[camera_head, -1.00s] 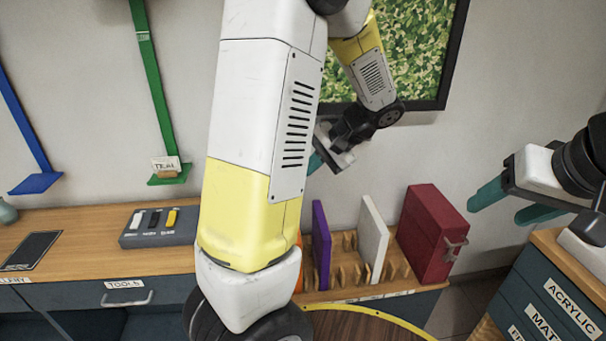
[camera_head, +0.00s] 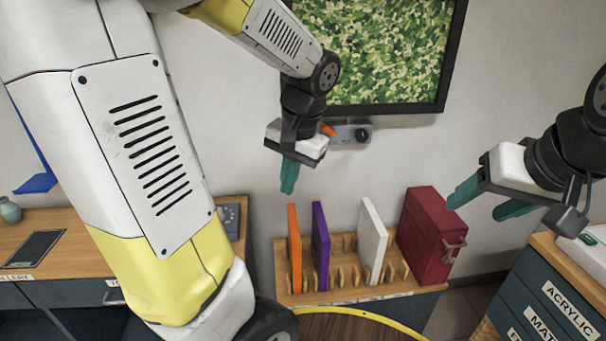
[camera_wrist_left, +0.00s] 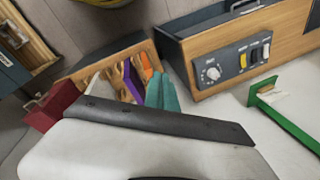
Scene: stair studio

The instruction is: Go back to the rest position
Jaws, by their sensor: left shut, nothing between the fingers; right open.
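My left gripper (camera_head: 288,178) hangs in front of the wall, above the wooden rack, with its teal fingers together and empty, pointing down. Its teal fingers also show in the left wrist view (camera_wrist_left: 162,94), in front of the rack's panels. My right gripper (camera_head: 483,203) is at the right, its two teal fingers apart with nothing between them. It is in the air near the red box and the drawer cabinet. My left arm's large white and yellow link covers much of the left of the head view and hides part of the counter.
A slotted wooden rack (camera_head: 337,292) holds an orange panel (camera_head: 294,248), a purple panel (camera_head: 320,245) and a white panel (camera_head: 371,240). A red box (camera_head: 428,232) stands at its right. A labelled drawer cabinet (camera_head: 548,290) is at right. A framed green picture (camera_head: 385,55) hangs behind.

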